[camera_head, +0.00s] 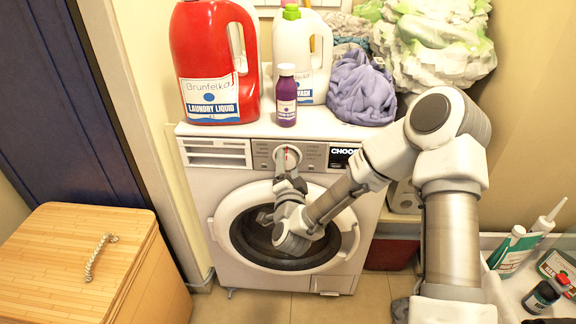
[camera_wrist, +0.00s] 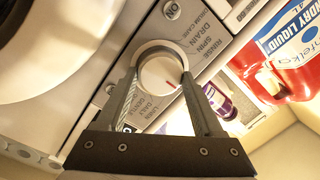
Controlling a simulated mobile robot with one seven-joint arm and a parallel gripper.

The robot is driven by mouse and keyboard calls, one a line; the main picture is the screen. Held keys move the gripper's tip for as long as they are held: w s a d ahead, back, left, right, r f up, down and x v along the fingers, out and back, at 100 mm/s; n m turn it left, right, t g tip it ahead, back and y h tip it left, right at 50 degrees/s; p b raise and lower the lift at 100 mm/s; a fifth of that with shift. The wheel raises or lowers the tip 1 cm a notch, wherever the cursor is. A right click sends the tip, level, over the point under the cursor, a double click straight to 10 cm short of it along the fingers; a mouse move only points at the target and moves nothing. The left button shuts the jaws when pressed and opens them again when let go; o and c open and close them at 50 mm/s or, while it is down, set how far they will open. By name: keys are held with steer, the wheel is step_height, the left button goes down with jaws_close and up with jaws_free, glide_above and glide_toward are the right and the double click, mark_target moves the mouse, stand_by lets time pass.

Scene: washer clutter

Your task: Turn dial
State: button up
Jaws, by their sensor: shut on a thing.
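The dial (camera_head: 287,157) is a round white knob with a red mark on the washer's (camera_head: 190,177) front control panel. My gripper (camera_head: 288,172) reaches up to the dial from below, in front of the washer door. In the wrist view my gripper (camera_wrist: 163,86) is shut on the dial, one finger at each side. Printed program labels surround the dial.
On the washer top stand a red laundry jug (camera_head: 214,60), a small purple bottle (camera_head: 286,98), a white jug (camera_head: 300,50) and a purple cloth (camera_head: 361,88). A wooden hamper (camera_head: 75,250) stands at the left. Several bottles are at the lower right.

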steer(key=shift+n, duration=0.3)
steer(key=n, duration=0.3)
steer(key=shift+a+r+b, duration=0.1)
steer(key=shift+b, duration=0.3)
steer(key=shift+n+g+b, duration=0.3)
steer(key=shift+n+b, duration=0.2)
steer(key=shift+n, duration=1.1)
steer(key=o, duration=1.4)
